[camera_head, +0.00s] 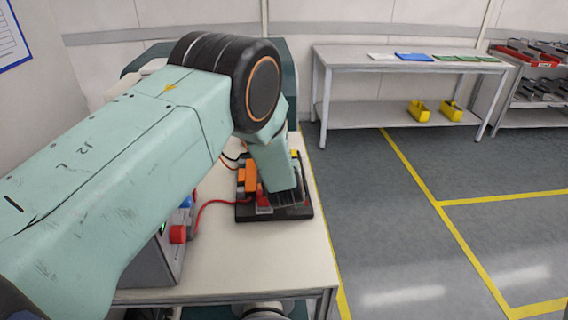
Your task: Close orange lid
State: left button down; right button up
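An orange part, which looks like the orange lid (250,177), stands on a black board (244,213) on the near table. It looks raised, but its exact angle cannot be told at this size. My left arm reaches in from the left, and my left gripper (285,197) points down over the right part of the board, just right of the orange part. The arm and gripper hide much of the board. The gripper's fingers are too small and covered to show whether they are open, or whether they touch anything. My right gripper is not in view.
A grey box with a red knob (178,234) stands left of the board, and a red cable (215,202) runs between them. The table top (290,255) is clear in front. A back table (350,60) holds flat boards above and yellow bins (419,111) below.

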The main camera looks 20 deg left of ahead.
pick_arm(q)
jog(key=shift+d, duration=0.1)
dwell(0.3)
jog(key=c, duration=1.4)
grip_release()
jog(key=shift+c, duration=0.2)
jog(key=v, duration=1.2)
